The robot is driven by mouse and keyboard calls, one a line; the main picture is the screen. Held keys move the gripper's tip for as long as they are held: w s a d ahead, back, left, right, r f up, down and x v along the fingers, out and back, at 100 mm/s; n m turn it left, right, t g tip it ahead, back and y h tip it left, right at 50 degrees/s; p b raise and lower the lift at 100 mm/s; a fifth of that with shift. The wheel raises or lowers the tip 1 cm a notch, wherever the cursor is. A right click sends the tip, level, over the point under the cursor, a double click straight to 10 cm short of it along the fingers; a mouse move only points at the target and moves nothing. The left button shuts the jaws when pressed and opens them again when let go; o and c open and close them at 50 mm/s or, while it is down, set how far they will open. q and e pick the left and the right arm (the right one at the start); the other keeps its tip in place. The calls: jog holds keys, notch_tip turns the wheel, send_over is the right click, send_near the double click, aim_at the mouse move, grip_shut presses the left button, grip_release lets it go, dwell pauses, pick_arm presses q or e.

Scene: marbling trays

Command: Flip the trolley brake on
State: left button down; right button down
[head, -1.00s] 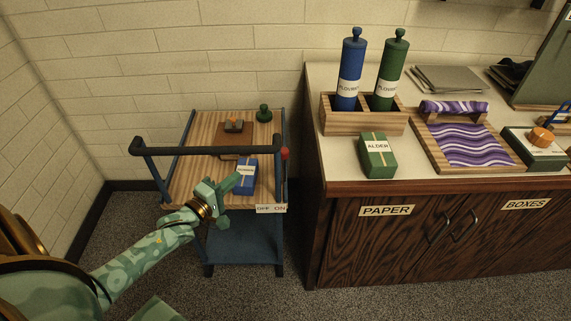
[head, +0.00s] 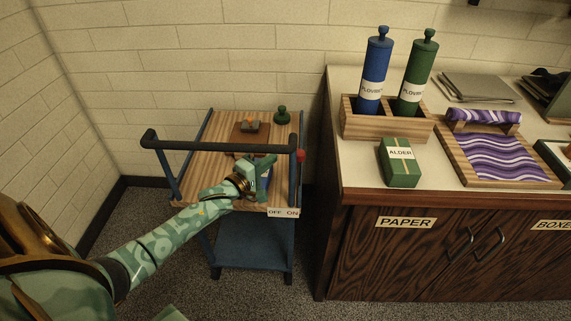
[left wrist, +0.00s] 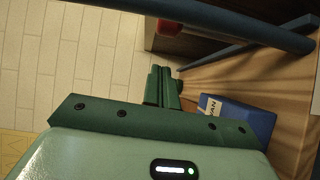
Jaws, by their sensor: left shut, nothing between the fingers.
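The trolley (head: 192,188) stands left of the cabinet, with a wooden top, blue frame and black handle bar. A red knob (head: 301,155), seemingly the brake's, is at its right side; it also shows in the left wrist view (left wrist: 168,27). An OFF ON label (head: 283,213) is on the top's front right edge. Which way the brake is set, I cannot tell. My left gripper (head: 270,160) is shut and empty over the trolley's right part, left of the knob and apart from it. Its closed fingers show in the left wrist view (left wrist: 163,85). My right gripper is not in view.
A blue box (left wrist: 238,115) lies on the trolley top close to my left gripper, mostly hidden by it in the head view. A green weight-like object (head: 282,117) and a brown board (head: 243,139) sit farther back. The cabinet (head: 385,260) stands close on the right.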

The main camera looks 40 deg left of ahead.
aim_at(299, 170)
pick_arm(q)
jog(key=w+d+b, duration=0.1)
jog(key=w+d, duration=0.1)
jog(key=d, duration=0.1)
jog(key=shift+w+f, duration=0.1)
jog(key=shift+w, duration=0.3)
jog(key=shift+w+d+r+p, duration=0.25)
jog(key=shift+w+d+p, duration=0.1)
jog(key=shift+d+p, duration=0.4)
jog(key=shift+a, duration=0.15)
